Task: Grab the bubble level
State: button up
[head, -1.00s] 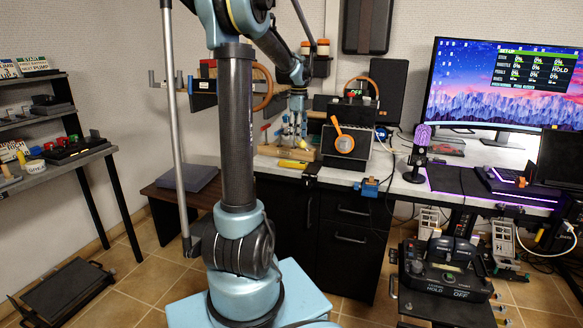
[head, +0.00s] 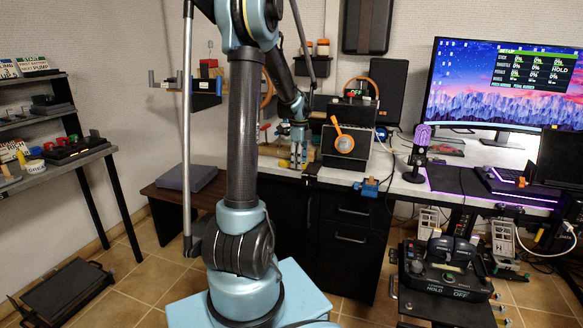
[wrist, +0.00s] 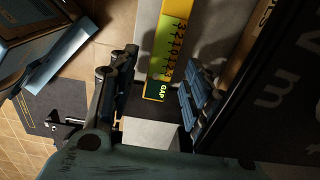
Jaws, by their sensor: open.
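The bar's far end is cut off in the wrist view.
A dark case with white lettering (wrist: 275,85) stands close right of the fingers in the wrist view. The bench front edge is near. A black box with an orange handle (head: 345,143) and a blue clamp (head: 369,187) are to the right on the workbench (head: 338,176).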

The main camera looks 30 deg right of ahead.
jog(key=shift+f, duration=0.4)
grip_shut()
jog(key=shift+r, duration=0.1)
